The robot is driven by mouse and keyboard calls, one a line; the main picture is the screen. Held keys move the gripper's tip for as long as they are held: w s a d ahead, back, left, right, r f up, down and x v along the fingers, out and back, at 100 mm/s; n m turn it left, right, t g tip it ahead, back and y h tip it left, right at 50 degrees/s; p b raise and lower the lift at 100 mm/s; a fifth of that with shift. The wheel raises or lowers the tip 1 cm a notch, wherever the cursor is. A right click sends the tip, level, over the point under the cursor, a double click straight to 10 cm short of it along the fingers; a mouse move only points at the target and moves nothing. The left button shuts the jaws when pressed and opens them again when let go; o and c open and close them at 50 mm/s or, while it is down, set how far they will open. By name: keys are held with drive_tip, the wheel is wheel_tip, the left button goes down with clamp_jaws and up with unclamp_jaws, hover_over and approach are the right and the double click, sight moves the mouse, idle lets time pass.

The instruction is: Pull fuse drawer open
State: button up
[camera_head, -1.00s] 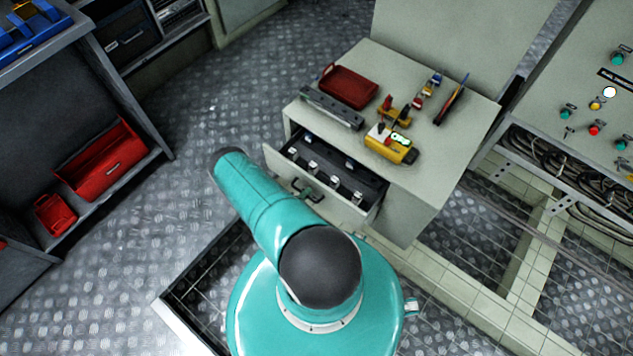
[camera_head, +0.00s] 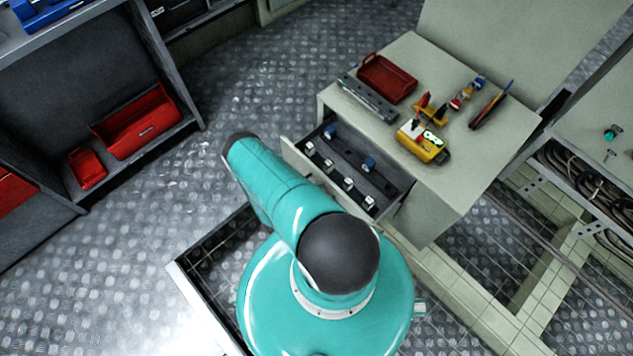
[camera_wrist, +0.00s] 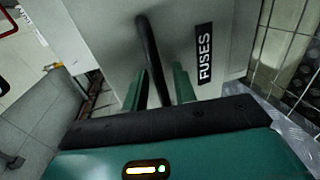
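The fuse drawer (camera_head: 345,178) stands partly pulled out of the pale cabinet (camera_head: 430,215). Inside it I see several small light blocks and a few blue pieces. In the wrist view the drawer front (camera_wrist: 105,30) carries a "FUSES" label (camera_wrist: 204,54). A dark bar handle (camera_wrist: 149,50) runs down between the two teal fingers of my gripper (camera_wrist: 160,88). My arm hides the handle in the head view.
On the cabinet top are a red tray (camera_head: 387,78), a yellow meter (camera_head: 422,142), a grey bar-shaped item (camera_head: 368,98) and hand tools. Shelving with red boxes (camera_head: 136,122) stands at left. A control desk (camera_head: 600,120) is at right. Open floor (camera_head: 240,90) lies between shelving and cabinet.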

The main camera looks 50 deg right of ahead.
drive_tip(key=v, duration=1.3)
drive_tip(key=shift+a, duration=0.4)
drive_tip(key=shift+w+r, duration=0.1)
